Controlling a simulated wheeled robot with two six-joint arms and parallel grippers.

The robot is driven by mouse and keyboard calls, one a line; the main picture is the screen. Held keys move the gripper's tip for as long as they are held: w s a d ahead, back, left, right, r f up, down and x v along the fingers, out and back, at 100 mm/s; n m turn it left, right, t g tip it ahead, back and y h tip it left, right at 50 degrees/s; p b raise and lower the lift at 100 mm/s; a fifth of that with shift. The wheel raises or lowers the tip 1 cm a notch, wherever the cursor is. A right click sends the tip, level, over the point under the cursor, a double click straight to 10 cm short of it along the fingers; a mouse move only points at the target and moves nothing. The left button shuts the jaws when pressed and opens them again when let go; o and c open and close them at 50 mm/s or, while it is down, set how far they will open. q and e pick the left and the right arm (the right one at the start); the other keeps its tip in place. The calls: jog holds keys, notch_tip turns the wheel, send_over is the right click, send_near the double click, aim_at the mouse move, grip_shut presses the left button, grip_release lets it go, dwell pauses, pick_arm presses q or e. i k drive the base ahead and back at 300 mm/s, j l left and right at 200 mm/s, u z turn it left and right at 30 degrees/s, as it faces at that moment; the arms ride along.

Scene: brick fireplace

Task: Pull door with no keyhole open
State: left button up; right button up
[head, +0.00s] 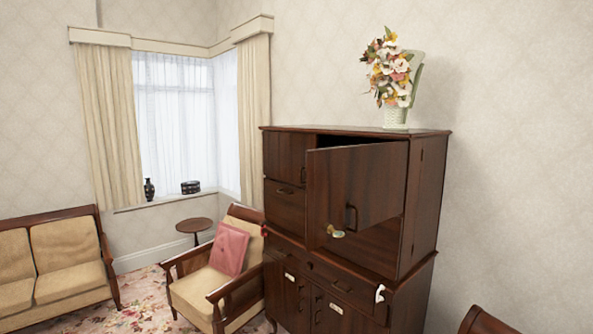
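A dark wooden cabinet (424,200) stands against the wall at the right. Its upper right door (352,185) stands swung outward, and part of the dark space behind it shows below. The door has a dark pull handle (351,217) and a small pale gold item (335,231) near its lower left corner. I cannot make out whether that item covers a keyhole. The upper left door (286,155) looks shut, with a small handle. Two lower doors (331,318) carry pale plates and look shut. Neither of my grippers is in view.
A flower vase (396,115) stands on the cabinet top. A small white item (380,293) is at the cabinet's lower right front. An armchair (200,293) with a pink cushion (229,248) is close on the left. A sofa (60,262) and round side table (195,226) are farther off.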

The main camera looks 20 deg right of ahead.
aim_at(284, 153)
jog(key=i+j+z, duration=0.1)
jog(key=i, duration=0.4)
jog(key=i+j+z, duration=0.1)
jog(key=i, duration=0.35)
jog(key=i+j+z, duration=0.15)
jog(key=i, duration=0.35)
jog(key=i+j+z, duration=0.1)
jog(key=i+j, duration=0.15)
jog(key=i, duration=0.2)
